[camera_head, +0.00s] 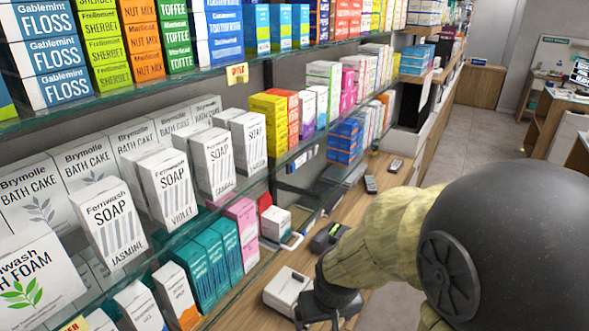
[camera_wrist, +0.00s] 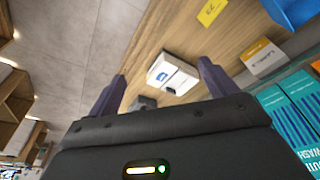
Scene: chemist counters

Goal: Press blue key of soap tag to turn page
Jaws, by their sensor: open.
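Fernwash soap boxes stand on the middle shelf in the head view: Jasmine (camera_head: 108,228), Violet (camera_head: 168,188) and others behind. I cannot make out a soap tag with a blue key for certain. A white box-like item (camera_head: 287,290) lies on the wooden counter beside my gripper. In the wrist view, a white item with a blue patch (camera_wrist: 160,74) shows between my fingers, beyond them; I cannot tell whether the patch is a key. My gripper (camera_wrist: 162,70) is open and empty, its two dark fingers apart. In the head view its fingertips are hidden.
Glass shelves (camera_head: 215,82) packed with boxes run along the left. Teal boxes (camera_head: 210,262) stand low near my gripper. Small dark devices (camera_head: 370,184) lie on the wooden counter (camera_head: 375,208). A yellow tag (camera_wrist: 211,12) shows in the wrist view. The grey floor is clear on the right.

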